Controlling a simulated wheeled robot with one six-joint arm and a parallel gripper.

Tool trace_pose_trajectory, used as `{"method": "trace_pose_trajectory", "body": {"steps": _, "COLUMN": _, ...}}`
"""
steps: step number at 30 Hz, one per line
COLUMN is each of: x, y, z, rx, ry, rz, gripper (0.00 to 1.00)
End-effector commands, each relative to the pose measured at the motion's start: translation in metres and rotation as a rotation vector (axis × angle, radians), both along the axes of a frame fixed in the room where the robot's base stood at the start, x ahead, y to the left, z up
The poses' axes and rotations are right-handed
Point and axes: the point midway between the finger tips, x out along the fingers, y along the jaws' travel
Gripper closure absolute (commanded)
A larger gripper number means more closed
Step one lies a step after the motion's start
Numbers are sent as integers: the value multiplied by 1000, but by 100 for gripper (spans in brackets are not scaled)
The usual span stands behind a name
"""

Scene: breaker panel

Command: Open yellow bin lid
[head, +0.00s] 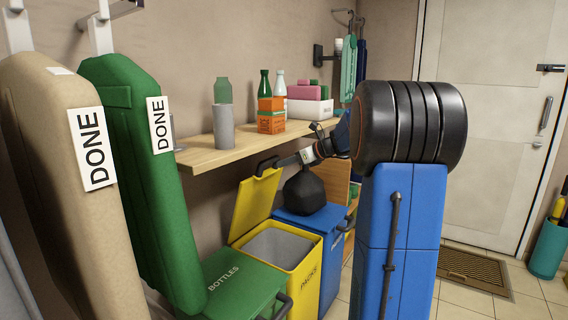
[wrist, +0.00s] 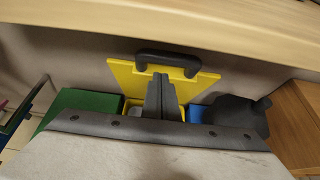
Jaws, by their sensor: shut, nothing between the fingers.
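The yellow bin (head: 292,251) stands between a green bin and a blue bin. Its yellow lid (head: 252,208) is raised and tilted back toward the wall, and the grey inside shows. The lid's black handle (head: 266,165) is at its top edge. My gripper (head: 278,163) is at the lid's upper edge close to the handle; whether it touches cannot be told. In the wrist view the shut fingers (wrist: 160,80) point at the lid (wrist: 190,84), just below the handle (wrist: 168,58), with nothing held.
A wooden shelf (head: 200,160) with bottles and boxes runs above the bins. The green bin (head: 228,283) labelled BOTTLES is closed. A black bag (head: 305,192) sits on the blue bin (head: 328,222). Green and beige hanging bags marked DONE are at left.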

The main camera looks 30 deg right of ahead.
Motion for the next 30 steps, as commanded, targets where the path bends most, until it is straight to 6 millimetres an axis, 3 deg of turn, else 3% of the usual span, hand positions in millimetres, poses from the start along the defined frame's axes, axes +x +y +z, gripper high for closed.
{"method": "trace_pose_trajectory", "body": {"steps": 16, "x": -61, "y": -28, "z": 54, "rx": 0, "ry": -1, "rz": -2, "gripper": 100}}
{"method": "trace_pose_trajectory", "body": {"steps": 30, "x": -73, "y": -26, "z": 62, "rx": -13, "ry": 1, "rz": 11, "gripper": 100}}
